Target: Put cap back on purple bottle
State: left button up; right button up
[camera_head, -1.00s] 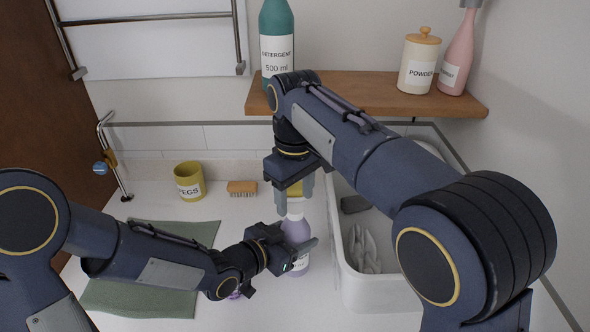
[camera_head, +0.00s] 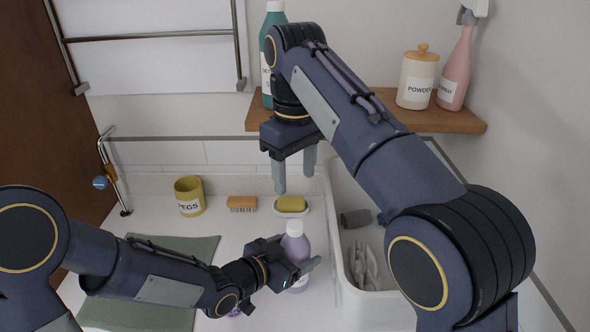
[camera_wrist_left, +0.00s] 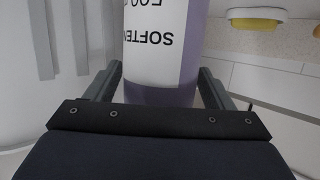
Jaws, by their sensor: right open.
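The purple bottle (camera_head: 296,244) stands upright on the counter, with a pale white piece (camera_head: 294,228) on its top that looks like a cap. In the left wrist view its label (camera_wrist_left: 155,45) reads "SOFTEN". My left gripper (camera_head: 300,274) is shut on the bottle's body, one finger on each side. My right gripper (camera_head: 295,180) is open and empty, pointing down above the bottle and apart from it. A small purple thing (camera_head: 235,311) lies partly hidden under my left arm; I cannot tell what it is.
A white basin (camera_head: 375,303) is right of the bottle. Behind are a yellow soap on a dish (camera_head: 291,205), a brush (camera_head: 242,203) and a yellow pegs cup (camera_head: 188,196). A wooden shelf (camera_head: 400,115) with containers is above. A green cloth (camera_head: 130,316) lies left.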

pick_arm(q)
jog(key=shift+o, duration=1)
jog(key=shift+s+a, duration=0.15)
jog(key=shift+a, duration=0.05)
jog(key=v, duration=0.7)
jog(key=shift+r, duration=0.15)
jog(key=shift+s+a, duration=0.1)
jog(key=shift+s, duration=0.05)
